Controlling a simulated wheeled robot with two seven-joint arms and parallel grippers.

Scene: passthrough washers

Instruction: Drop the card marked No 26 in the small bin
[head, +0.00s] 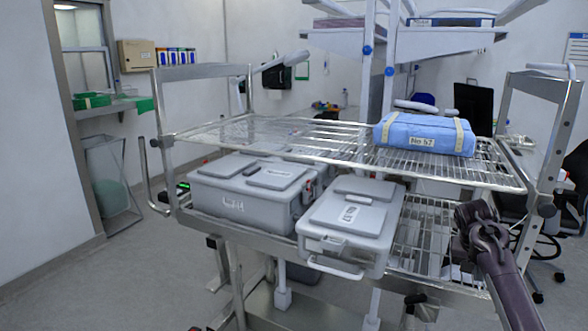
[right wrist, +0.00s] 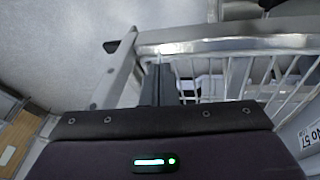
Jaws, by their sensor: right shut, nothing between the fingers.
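I cannot make out a card marked No 26 in either view. A blue wrapped pack (head: 425,134) with beige straps lies on the upper wire shelf; its white label seems to read No 57. A label reading No 57 (right wrist: 312,135) also shows at the right edge of the right wrist view. My right gripper (head: 470,215) is at the cart's right end, below the upper shelf level. Its dark fingers (right wrist: 157,84) are together and empty, beside a metal rail and wire rack. My left gripper is out of view. I cannot tell which container is the small bin.
Two grey lidded boxes, one at the left (head: 245,190) and one nearer (head: 350,222), sit on the lower shelf of the wire cart (head: 250,132). A translucent bin (head: 108,178) stands by the left wall. A chair is at the right. The left floor is clear.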

